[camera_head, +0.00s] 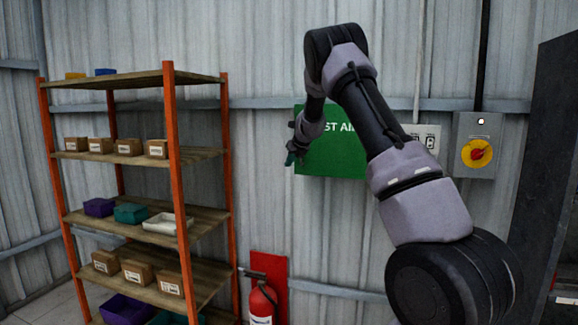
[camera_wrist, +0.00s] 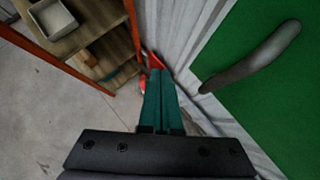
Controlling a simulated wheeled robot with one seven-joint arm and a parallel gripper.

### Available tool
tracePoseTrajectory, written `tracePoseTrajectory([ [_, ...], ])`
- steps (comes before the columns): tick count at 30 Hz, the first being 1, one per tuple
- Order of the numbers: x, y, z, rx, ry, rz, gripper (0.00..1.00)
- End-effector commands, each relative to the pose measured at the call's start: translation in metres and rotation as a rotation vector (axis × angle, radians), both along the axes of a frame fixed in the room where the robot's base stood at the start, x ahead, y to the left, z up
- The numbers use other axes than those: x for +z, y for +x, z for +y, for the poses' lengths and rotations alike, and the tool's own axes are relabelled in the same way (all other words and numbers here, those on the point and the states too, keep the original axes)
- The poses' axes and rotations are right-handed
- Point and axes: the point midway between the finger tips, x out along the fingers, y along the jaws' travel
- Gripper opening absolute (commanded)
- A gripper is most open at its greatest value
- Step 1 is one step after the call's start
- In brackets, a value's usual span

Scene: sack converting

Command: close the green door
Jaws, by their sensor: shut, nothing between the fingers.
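The green door (camera_head: 332,158) is the front of a first aid cabinet on the corrugated wall, with white lettering partly hidden behind my arm. In the head view it looks flat against the wall, but I cannot tell whether it is fully closed. The wrist view shows the green door (camera_wrist: 285,85) at the right, with a dark curved handle (camera_wrist: 254,60). My gripper (camera_head: 292,158) is at the door's left edge. In the wrist view my gripper (camera_wrist: 157,75) has its teal fingers together and empty, left of the handle and apart from it.
An orange-post shelf rack (camera_head: 172,150) with boxes and bins stands at the left. A red fire extinguisher (camera_head: 262,302) is below the cabinet. A grey switch box (camera_head: 478,145) with a red and yellow knob is right. A dark panel (camera_head: 545,170) stands at the far right.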

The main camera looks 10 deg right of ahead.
Motion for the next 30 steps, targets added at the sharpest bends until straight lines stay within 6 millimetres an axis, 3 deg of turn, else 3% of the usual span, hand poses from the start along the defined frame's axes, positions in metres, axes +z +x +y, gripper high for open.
tracePoseTrajectory([
  [13, 0.047, -0.041, 0.026, 0.004, -0.001, 0.000, 0.00],
  [20, 0.064, -0.058, 0.028, 0.032, -0.017, -0.005, 0.00],
  [23, 0.084, -0.081, 0.022, 0.120, -0.072, -0.022, 0.00],
  [25, 0.102, -0.108, 0.017, 0.223, -0.138, -0.044, 0.00],
  [30, 0.144, -0.191, 0.011, 0.544, -0.354, -0.123, 0.00],
])
